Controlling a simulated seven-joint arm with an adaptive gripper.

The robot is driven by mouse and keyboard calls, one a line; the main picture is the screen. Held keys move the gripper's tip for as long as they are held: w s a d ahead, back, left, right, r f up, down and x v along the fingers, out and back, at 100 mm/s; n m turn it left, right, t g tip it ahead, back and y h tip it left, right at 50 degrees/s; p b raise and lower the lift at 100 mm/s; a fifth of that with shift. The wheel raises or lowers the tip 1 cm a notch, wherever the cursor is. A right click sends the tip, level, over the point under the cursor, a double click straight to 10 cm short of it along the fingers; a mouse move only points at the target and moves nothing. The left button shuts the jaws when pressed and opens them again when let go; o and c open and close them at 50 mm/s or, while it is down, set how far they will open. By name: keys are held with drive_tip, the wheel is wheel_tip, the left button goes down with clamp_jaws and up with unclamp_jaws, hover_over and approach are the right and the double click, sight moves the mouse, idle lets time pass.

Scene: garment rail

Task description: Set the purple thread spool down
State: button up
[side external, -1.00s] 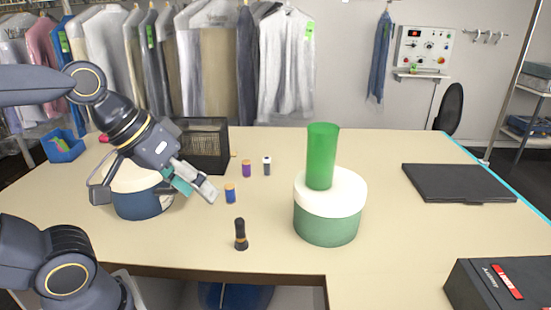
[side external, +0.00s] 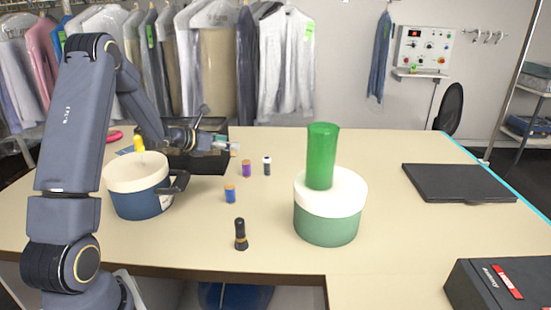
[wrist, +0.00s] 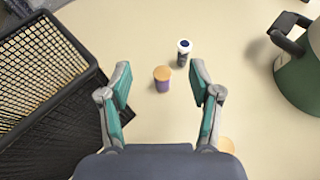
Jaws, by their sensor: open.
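The purple thread spool (side external: 246,169) stands upright on the table behind the blue spool. In the wrist view the purple spool (wrist: 162,79) shows its tan top, between and ahead of my fingertips. My gripper (wrist: 164,82) is open, with its two teal-padded fingers apart on either side of the spool and nothing held. In the side view my gripper (side external: 228,146) is behind and a little left of the purple spool, above the table. Whether a finger touches the spool cannot be told, but a gap shows on both sides.
A white-and-black spool (side external: 267,166) stands just right of the purple one. A blue spool (side external: 230,194) and a dark bottle (side external: 240,235) stand nearer. A black mesh basket (wrist: 45,75) lies close left of my gripper. A blue pot (side external: 140,201) and green-and-white container (side external: 327,222) flank them.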

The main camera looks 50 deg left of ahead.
approach(246, 162)
drive_tip(key=x, duration=0.3)
drive_tip(key=shift+s+a+f, duration=0.1)
drive_tip(key=shift+a, duration=0.05)
drive_tip(key=shift+f, duration=0.3)
drive_tip(key=x, duration=0.7)
drive_tip(key=shift+w, duration=0.25)
drive_tip(key=shift+c, duration=0.2)
drive_tip(key=c, duration=1.1)
drive_tip(key=shift+r, duration=0.1)
